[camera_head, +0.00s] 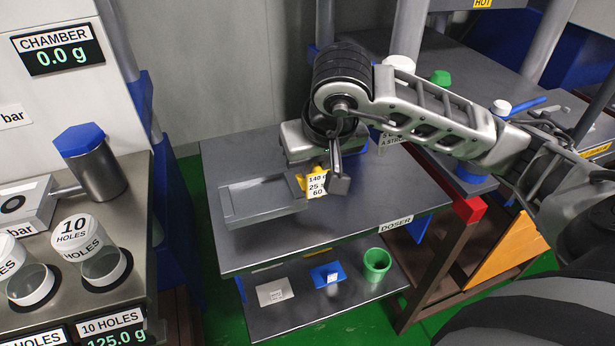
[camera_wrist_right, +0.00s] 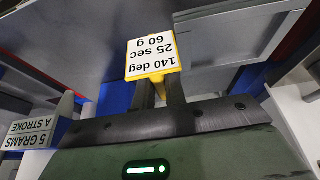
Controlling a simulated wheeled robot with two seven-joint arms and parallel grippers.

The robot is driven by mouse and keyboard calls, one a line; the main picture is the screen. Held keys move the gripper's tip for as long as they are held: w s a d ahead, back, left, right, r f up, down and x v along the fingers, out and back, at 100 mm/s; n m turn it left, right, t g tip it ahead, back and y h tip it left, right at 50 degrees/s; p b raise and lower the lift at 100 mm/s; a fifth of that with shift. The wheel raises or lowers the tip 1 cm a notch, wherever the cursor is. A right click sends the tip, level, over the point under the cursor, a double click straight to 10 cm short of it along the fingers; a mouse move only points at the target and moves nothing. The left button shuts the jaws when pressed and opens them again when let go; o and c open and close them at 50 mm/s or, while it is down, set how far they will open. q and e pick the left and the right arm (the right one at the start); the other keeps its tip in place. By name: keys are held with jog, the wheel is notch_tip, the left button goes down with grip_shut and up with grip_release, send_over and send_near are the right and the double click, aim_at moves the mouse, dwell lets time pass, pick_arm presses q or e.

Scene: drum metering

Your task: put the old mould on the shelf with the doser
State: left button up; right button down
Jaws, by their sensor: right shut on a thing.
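My right gripper (camera_head: 325,180) is shut on a yellow piece with a white label (camera_head: 317,186) reading 140 deg, 25 sec, 60 g. In the right wrist view the labelled yellow piece (camera_wrist_right: 153,57) sits at the fingertips. It is over the grey table marked DOSER (camera_head: 350,215), beside a flat grey recessed tray (camera_head: 250,208). I cannot tell whether the yellow piece touches the tray, or which thing is the old mould. A box marked 5 grams a stroke (camera_wrist_right: 35,135) shows in the right wrist view, at left. My left gripper is not in view.
The lower shelf (camera_head: 300,322) holds a grey plate (camera_head: 273,291), a blue item (camera_head: 328,275) and a green cup (camera_head: 376,264). A left bench has clear jars (camera_head: 101,264) and a blue-topped cylinder (camera_head: 97,165). The table's right front part is clear.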

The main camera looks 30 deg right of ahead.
aim_at(275, 183)
jog(key=shift+w+a+f, duration=0.3)
jog(key=shift+w+f, duration=0.1)
jog(key=shift+f, duration=0.1)
notch_tip(275, 183, down, 3)
jog(key=shift+w+f, duration=0.15)
jog(key=shift+f, duration=0.05)
jog(key=shift+f, duration=0.2)
jog(key=c, duration=1.5)
grip_release()
jog(key=shift+o, duration=0.2)
